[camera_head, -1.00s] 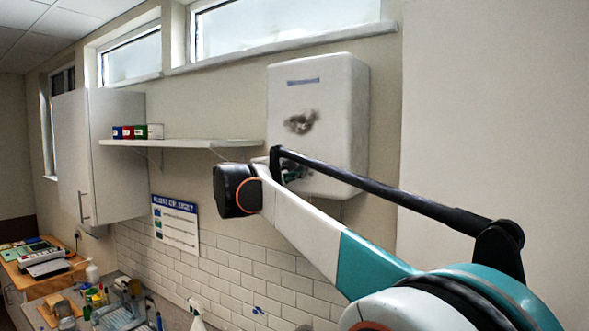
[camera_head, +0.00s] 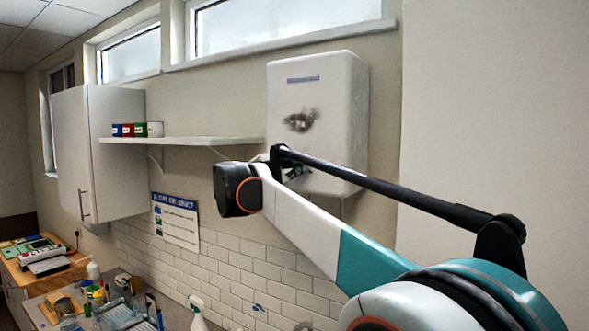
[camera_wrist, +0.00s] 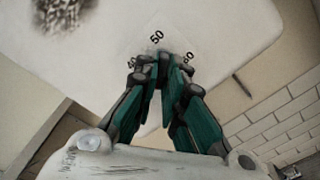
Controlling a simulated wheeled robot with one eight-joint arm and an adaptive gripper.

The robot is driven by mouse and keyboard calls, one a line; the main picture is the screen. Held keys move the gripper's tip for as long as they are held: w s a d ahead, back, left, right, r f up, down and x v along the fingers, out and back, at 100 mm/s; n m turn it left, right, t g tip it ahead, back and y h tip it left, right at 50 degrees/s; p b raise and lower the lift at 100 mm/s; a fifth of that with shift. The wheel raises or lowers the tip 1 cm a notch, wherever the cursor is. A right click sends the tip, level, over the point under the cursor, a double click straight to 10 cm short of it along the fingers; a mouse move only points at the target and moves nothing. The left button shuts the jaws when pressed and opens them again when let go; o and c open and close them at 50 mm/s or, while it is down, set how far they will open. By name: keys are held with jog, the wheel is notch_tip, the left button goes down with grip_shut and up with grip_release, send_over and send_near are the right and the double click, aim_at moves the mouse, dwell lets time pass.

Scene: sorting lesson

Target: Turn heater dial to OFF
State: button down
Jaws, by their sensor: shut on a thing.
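The heater (camera_head: 318,95) is a white box on the wall, with a dark sooty smudge on its front. In the wrist view its white face (camera_wrist: 215,30) carries a pale dial scale (camera_wrist: 165,38) with the number 50 and other numbers partly covered. My gripper (camera_wrist: 164,70) has its green and black fingers closed together at the lower edge of that scale, on the heater dial. The dial itself is hidden by the fingertips, so its setting cannot be read. In the head view my arm crosses in front of the heater's lower part and mostly hides the gripper.
A wall shelf (camera_head: 190,141) with several coloured cups is left of the heater, beside a white cupboard (camera_head: 103,150). A spray bottle (camera_head: 198,315) and a cluttered counter are lower left. High windows run above.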

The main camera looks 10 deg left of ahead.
jog(key=c, duration=1.7)
grip_release()
jog(key=shift+a, duration=0.15)
jog(key=v, duration=1.2)
jog(key=shift+w+f, duration=0.1)
